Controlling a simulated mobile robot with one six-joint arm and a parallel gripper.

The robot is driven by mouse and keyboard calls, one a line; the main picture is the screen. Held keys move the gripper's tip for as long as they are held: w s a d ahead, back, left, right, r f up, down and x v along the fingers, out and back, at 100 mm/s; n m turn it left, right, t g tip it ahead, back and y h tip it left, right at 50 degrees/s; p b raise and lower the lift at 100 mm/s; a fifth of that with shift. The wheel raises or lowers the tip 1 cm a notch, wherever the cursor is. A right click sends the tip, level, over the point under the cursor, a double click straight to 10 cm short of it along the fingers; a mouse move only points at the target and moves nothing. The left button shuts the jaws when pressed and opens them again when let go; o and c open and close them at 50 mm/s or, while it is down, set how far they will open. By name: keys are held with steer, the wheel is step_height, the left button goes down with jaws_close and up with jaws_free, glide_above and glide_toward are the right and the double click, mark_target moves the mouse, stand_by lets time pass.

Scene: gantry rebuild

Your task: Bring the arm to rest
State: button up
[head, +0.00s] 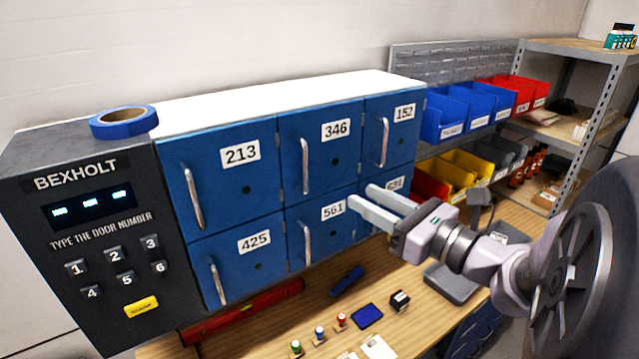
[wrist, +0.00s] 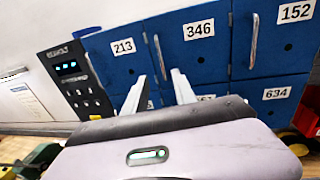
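My gripper (head: 362,197) is at the end of my arm, which reaches in from the right side of the head view. Its two pale fingers point left toward the blue locker doors, in front of door 561 (head: 311,238) and partly over door 634. In the wrist view the fingers (wrist: 160,77) stand apart with nothing between them, and the locker front shows past them. I cannot tell how close the fingertips are to the doors. Door 213 (head: 218,190), door 346 (head: 318,158), door 152 (head: 401,140) and door 425 (head: 232,278) look shut.
A dark keypad panel (head: 60,255) forms the locker's left end, with blue tape (head: 123,122) on top. The wooden bench (head: 330,310) holds several stamps and a blue pad (head: 368,316). Coloured bins (head: 445,115) and metal shelving (head: 580,48) stand behind on the right.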

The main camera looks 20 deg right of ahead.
steer(key=s+a+f+n+g+y+b, duration=0.1)
steer(key=s+a+f+n+g+b, duration=0.3)
steer(key=a+f+b, duration=0.4)
steer(key=s+a+f+n+g+b, duration=0.2)
steer(key=a+f+n+g+b, duration=0.15)
steer(key=a+f+n, duration=0.45)
steer(key=s+a+f+n+g+y+b, duration=0.1)
steer(key=s+a+f+n+g+b, duration=0.3)
steer(key=f+b, duration=0.5)
steer(key=s+f+n+h+b, duration=0.2)
steer(key=f+n+b, duration=0.3)
steer(key=f, duration=0.3)
steer(key=s+d+f+n+h+b, duration=0.1)
steer(key=s+f+n+h+b, duration=0.1)
steer(key=f+n+b, duration=0.3)
step_height(320, 180, down, 4)
steer(key=shift+s+d+r+n+h+b, duration=0.25)
steer(key=shift+s+n+h+b, duration=0.15)
steer(key=shift+n+h, duration=0.55)
